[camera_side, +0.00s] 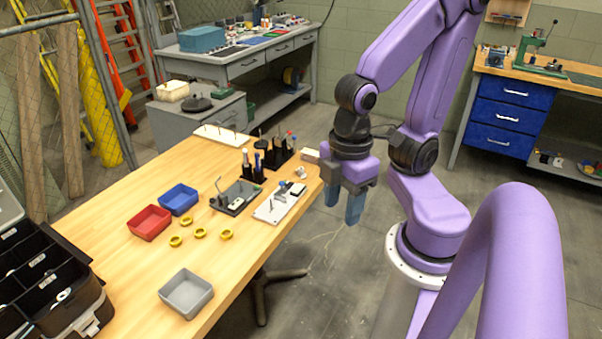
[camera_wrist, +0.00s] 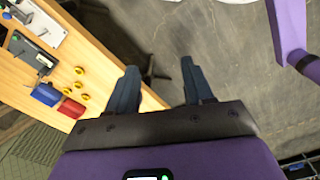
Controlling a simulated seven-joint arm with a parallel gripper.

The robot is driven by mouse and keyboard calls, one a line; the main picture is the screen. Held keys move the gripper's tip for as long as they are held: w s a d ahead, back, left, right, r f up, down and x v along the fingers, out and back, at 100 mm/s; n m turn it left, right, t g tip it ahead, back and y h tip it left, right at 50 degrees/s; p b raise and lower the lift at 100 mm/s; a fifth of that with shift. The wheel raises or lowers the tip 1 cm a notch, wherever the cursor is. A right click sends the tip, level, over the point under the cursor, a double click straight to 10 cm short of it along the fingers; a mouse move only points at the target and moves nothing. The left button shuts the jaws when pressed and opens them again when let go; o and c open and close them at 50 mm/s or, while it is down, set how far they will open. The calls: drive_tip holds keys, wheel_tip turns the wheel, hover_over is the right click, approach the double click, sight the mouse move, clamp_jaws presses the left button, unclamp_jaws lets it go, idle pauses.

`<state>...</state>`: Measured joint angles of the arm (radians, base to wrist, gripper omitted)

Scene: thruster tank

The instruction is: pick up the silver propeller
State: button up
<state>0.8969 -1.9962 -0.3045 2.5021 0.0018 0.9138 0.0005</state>
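My gripper (camera_side: 343,204) hangs beyond the table's right edge, over the floor, with its fingers pointing down. In the wrist view my gripper (camera_wrist: 160,82) has its two fingers wide apart with nothing between them. I cannot clearly make out a silver propeller. A small silvery-white piece (camera_side: 301,172) near the table's right corner is too small to identify. Several yellow ring-like parts (camera_side: 200,233) lie on the table in front of the trays; these yellow parts (camera_wrist: 80,84) also show in the wrist view.
On the wooden table (camera_side: 110,262) are a red tray (camera_side: 149,222), a blue tray (camera_side: 178,199) and a grey tray (camera_side: 187,293). A white plate (camera_side: 280,203) and a black plate (camera_side: 235,197) hold small parts. A black organizer (camera_side: 50,285) stands at left.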

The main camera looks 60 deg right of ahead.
drive_tip(key=w+a+m+y, duration=0.5)
drive_tip(key=w+a+m, duration=0.15)
drive_tip(key=w, duration=0.65)
drive_tip(key=w+d+f+m+t+h, duration=0.1)
drive_tip(key=w+d+m+t, duration=0.3)
drive_tip(key=w, duration=0.5)
drive_tip(key=w+d+f+m+t, duration=0.1)
drive_tip(key=w+d+m+t, duration=0.1)
drive_tip(key=w+d, duration=0.55)
drive_tip(key=m+g+h, duration=0.4)
drive_tip(key=m+h, duration=0.4)
drive_tip(key=m, duration=0.4)
hover_over(301, 169)
drive_tip(key=s+a, duration=0.4)
drive_tip(key=a, duration=0.1)
wheel_tip(301, 169, down, 10)
drive_tip(key=shift+w+x, duration=0.2)
drive_tip(key=shift+x, duration=3.95)
drive_tip(key=shift+w+x, duration=0.2)
drive_tip(key=shift+x, duration=4)
